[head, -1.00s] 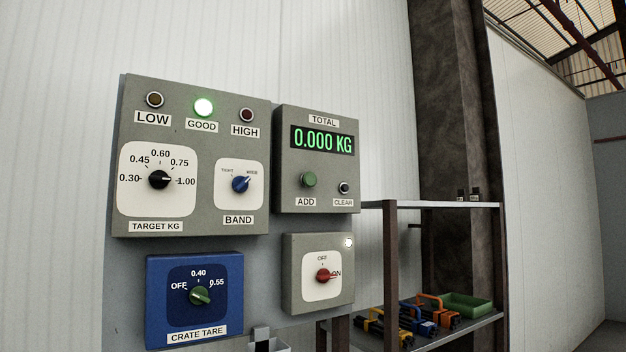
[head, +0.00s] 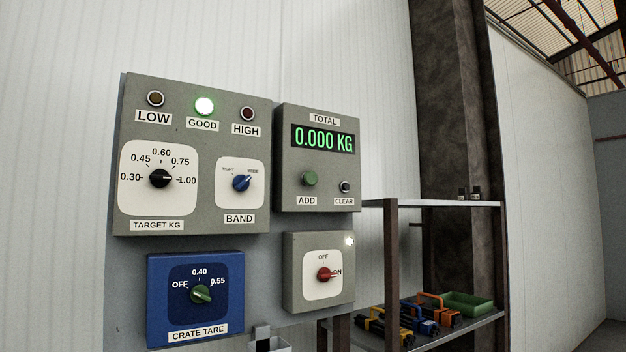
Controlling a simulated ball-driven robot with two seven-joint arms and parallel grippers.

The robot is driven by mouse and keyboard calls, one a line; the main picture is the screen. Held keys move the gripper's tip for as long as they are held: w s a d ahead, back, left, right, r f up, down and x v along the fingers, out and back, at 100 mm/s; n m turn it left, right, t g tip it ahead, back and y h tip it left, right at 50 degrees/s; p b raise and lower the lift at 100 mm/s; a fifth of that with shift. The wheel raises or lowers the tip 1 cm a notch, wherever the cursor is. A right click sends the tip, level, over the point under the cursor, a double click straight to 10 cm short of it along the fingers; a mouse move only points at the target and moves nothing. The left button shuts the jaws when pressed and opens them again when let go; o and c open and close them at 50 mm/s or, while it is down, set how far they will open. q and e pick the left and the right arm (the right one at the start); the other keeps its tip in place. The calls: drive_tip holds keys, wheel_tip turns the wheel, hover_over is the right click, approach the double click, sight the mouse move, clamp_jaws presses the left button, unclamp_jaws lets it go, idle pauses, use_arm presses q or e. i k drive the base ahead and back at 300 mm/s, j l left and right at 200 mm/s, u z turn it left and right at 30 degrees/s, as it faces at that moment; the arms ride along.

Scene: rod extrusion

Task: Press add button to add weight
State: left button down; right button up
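The green ADD button (head: 310,179) is on the grey TOTAL box (head: 282,160) at the upper right of the panel. The green display (head: 323,139) above it reads 0.000 KG. A small dark CLEAR button (head: 345,187) sits to its right. The GOOD lamp (head: 204,106) is lit green; the LOW lamp (head: 155,98) and HIGH lamp (head: 247,114) are dark. Neither of my grippers is in view.
A metal shelf (head: 432,204) stands to the right, holding a green tray (head: 470,304) and tools.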

sight(310, 177)
drive_tip(key=i+l+u, duration=0.1)
drive_tip(key=i+l, duration=0.15)
drive_tip(key=i+l+u, duration=0.25)
drive_tip(key=i+l, duration=0.25)
drive_tip(key=l, duration=0.2)
drive_tip(key=i+l+u, duration=0.1)
drive_tip(key=l, duration=0.25)
drive_tip(key=i+l+u, duration=0.15)
drive_tip(key=i+l, duration=0.15)
drive_tip(key=l, duration=0.1)
